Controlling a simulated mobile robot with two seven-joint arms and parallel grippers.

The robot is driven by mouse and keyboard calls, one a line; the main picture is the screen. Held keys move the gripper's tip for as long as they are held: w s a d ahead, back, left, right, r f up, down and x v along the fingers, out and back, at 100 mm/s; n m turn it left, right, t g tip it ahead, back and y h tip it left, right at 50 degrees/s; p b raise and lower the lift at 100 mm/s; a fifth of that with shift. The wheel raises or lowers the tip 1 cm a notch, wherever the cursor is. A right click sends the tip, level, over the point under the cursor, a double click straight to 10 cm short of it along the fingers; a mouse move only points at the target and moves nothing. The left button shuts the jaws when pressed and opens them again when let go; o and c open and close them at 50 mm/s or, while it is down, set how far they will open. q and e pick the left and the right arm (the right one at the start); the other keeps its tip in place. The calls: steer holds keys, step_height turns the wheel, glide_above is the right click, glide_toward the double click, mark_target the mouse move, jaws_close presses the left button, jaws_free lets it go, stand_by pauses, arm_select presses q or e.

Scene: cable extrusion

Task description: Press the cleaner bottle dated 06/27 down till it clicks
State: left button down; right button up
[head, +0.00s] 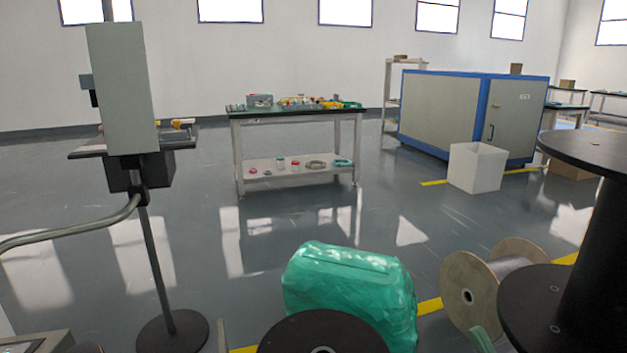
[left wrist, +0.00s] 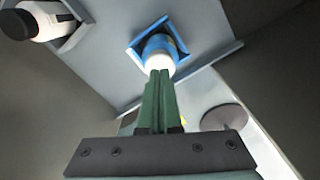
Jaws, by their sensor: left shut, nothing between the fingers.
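In the left wrist view, a bottle with a blue body and a white top (left wrist: 160,60) sits in a blue square holder (left wrist: 134,52) on a grey panel. No date is readable on it. My left gripper (left wrist: 159,74) is shut, with its green fingers together and empty. Its fingertips overlap the lower edge of the white top; whether they touch it I cannot tell. A second bottle, white with a black end (left wrist: 40,20), is held at the top left of the same view. My right gripper is not in view.
In the head view, a stand with an upright panel (head: 123,85) is at the left. Black reels (head: 322,333), a green wrapped bundle (head: 350,290) and a wooden spool (head: 470,293) crowd the front. A worktable (head: 290,114) stands behind, with open floor before it.

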arm_select(q)
steer(key=shift+f+b, duration=0.65)
steer(key=shift+f, duration=0.6)
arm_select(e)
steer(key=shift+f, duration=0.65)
arm_select(q)
steer(key=shift+r+p, duration=0.35)
steer(key=shift+p, duration=0.1)
step_height(320, 180, up, 5)
steer(key=p, duration=0.6)
steer(key=shift+r, duration=0.1)
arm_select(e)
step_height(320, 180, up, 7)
arm_select(q)
steer(key=shift+r+p, duration=0.15)
steer(key=shift+p, duration=0.2)
steer(key=shift+r+p, duration=0.8)
steer(key=shift+p, duration=0.2)
steer(key=shift+r, duration=0.1)
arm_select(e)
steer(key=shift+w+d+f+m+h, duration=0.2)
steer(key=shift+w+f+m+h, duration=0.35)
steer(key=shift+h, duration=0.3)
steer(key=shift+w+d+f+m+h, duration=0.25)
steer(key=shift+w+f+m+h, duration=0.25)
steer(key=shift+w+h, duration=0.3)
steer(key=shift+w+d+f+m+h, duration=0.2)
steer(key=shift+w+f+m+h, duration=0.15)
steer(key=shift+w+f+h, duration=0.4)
